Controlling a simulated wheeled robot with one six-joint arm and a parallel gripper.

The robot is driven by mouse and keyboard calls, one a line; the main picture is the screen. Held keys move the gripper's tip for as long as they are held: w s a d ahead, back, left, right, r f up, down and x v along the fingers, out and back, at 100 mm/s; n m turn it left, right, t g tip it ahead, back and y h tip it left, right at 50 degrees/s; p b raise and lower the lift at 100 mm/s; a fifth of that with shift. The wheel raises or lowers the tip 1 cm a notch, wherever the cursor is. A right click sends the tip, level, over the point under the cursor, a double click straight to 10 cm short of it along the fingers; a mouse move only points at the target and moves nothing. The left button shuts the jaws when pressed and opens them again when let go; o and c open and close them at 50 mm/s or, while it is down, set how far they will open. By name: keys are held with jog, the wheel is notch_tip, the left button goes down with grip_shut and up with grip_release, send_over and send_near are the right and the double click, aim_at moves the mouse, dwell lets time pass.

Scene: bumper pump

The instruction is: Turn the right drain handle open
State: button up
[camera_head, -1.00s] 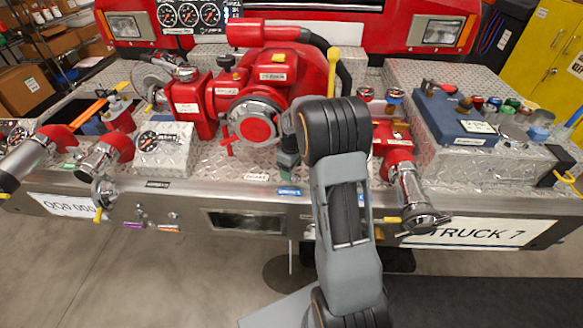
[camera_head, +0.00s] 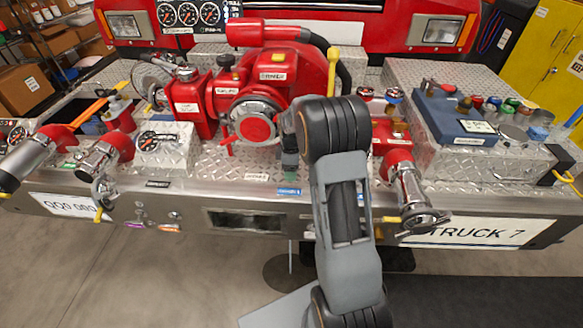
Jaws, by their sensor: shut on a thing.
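My gripper (camera_head: 290,172) is small in the head view, at the end of my dark arm, low in front of the red pump. It points down at the top of the metal bumper (camera_head: 330,200), just above a blue label (camera_head: 289,191). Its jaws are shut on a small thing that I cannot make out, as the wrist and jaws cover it. A small yellow lever (camera_head: 390,219) shows on the bumper's front, right of my arm. I cannot tell from its label whether it is a drain handle.
The red pump (camera_head: 256,128) stands close behind my gripper. A chrome outlet (camera_head: 410,195) sticks out right of my arm, and chrome outlets (camera_head: 102,155) stand at the left. A blue box (camera_head: 450,115) sits at the right. The floor in front is clear at the left.

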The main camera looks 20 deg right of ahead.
jog(key=o, duration=0.9)
jog(key=shift+o, duration=0.2)
jog(key=shift+r, duration=3.75)
jog(key=shift+s, duration=0.1)
